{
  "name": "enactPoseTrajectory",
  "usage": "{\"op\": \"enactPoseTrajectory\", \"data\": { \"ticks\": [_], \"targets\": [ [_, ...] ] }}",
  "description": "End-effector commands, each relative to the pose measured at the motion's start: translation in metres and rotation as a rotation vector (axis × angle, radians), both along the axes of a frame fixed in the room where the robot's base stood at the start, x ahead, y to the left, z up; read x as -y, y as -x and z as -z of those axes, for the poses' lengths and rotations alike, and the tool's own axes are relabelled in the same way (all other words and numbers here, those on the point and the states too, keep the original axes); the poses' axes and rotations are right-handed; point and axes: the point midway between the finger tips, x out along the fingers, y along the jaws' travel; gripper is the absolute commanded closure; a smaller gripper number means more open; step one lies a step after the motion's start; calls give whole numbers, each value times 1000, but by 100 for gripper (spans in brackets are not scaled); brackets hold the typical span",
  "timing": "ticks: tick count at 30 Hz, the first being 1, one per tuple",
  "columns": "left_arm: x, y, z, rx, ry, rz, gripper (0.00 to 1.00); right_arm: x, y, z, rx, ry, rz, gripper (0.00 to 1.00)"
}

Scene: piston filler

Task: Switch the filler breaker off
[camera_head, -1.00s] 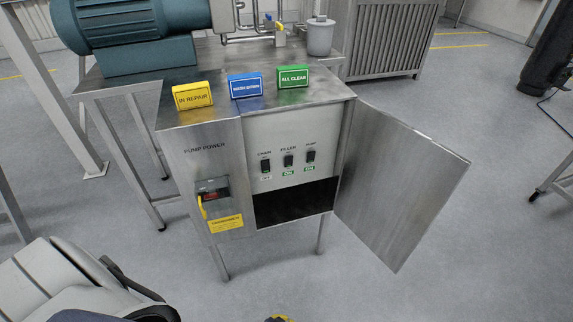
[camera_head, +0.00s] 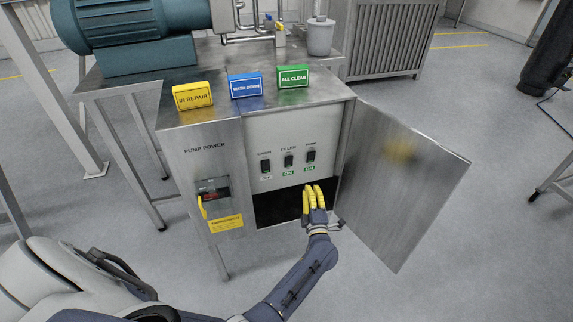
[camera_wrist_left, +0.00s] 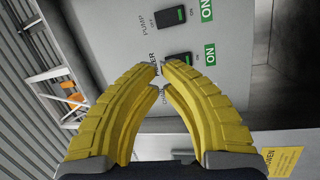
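The open cabinet panel (camera_head: 290,135) carries three black breakers in a row. The filler breaker (camera_head: 289,160) is the middle one, with a green ON tag below it. It also shows in the left wrist view (camera_wrist_left: 177,59), just beyond the fingertips, its label partly covered. My left gripper (camera_head: 311,190) has yellow fingers and is below the breakers, in front of the dark opening. In the left wrist view its fingertips (camera_wrist_left: 160,70) come together with nothing between them. My right gripper is not in view.
The chain breaker (camera_head: 265,166) has a pale tag; the pump breaker (camera_head: 311,155) has a green ON tag. The cabinet door (camera_head: 400,190) stands open on the right. Yellow, blue and green signs (camera_head: 293,77) stand on top. A yellow-handled switch (camera_head: 202,206) is at left.

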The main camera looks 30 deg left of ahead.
Motion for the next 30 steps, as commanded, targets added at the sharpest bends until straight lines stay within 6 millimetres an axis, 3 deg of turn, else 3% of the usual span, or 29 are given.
{"op": "enactPoseTrajectory", "data": {
  "ticks": [3,9,23,30],
  "targets": [
    [-19,11,-3,43,92,-82,100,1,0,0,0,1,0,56],
    [-35,22,1,69,165,-160,100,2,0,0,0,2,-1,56],
    [-38,25,2,71,171,-177,100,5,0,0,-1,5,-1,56],
    [-48,15,0,72,167,-176,100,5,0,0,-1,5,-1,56]
  ]
}}
